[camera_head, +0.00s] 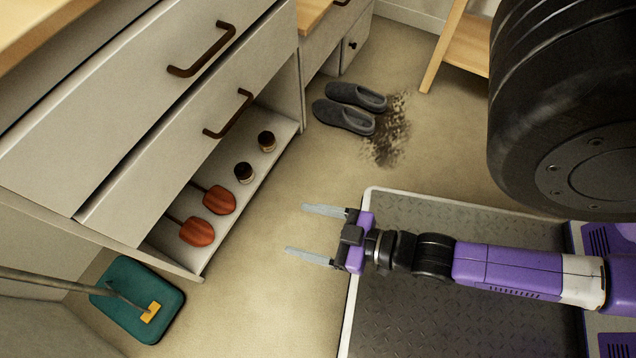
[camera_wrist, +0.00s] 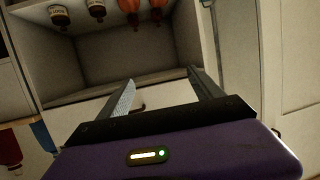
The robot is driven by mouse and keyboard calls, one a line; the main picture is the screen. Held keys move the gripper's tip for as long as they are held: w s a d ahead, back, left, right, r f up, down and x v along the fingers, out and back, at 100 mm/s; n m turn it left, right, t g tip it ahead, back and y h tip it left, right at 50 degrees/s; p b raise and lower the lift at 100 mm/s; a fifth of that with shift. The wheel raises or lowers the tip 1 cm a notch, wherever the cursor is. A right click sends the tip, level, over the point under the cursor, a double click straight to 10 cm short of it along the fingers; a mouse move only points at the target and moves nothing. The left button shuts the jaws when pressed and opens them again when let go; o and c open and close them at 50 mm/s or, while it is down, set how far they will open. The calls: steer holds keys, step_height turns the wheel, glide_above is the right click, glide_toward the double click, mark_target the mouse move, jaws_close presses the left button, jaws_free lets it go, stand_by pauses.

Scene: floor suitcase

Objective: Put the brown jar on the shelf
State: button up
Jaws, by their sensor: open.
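Two small brown jars with dark lids and pale labels, a farther jar (camera_head: 267,141) and a nearer jar (camera_head: 244,173), stand on the low open shelf (camera_head: 264,166) under the drawers. I cannot tell which is the task's brown jar, or whether it is another. In the wrist view two labelled jars also show at the top edge, one jar (camera_wrist: 59,16) and another jar (camera_wrist: 96,9), partly cut off. My gripper (camera_head: 296,229) is open and empty, over the floor to the right of the shelf. Its two fingers also show in the wrist view (camera_wrist: 163,88), apart with nothing between them.
Two orange-red paddle-shaped items (camera_head: 208,215) lie on the shelf's near part. A drawer handle (camera_head: 228,115) juts out above. A green dustpan-like item (camera_head: 138,300) lies at lower left. Grey slippers (camera_head: 350,107) lie beside a dark dirt patch (camera_head: 386,135). Floor before the shelf is clear.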

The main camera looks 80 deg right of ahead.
step_height(320, 180, up, 12)
steer(key=s+a+n+y, duration=0.1)
steer(key=s+a, duration=0.1)
steer(key=shift+s+a+y, duration=0.3)
steer(key=shift+s+y, duration=0.05)
steer(key=shift+y, duration=0.05)
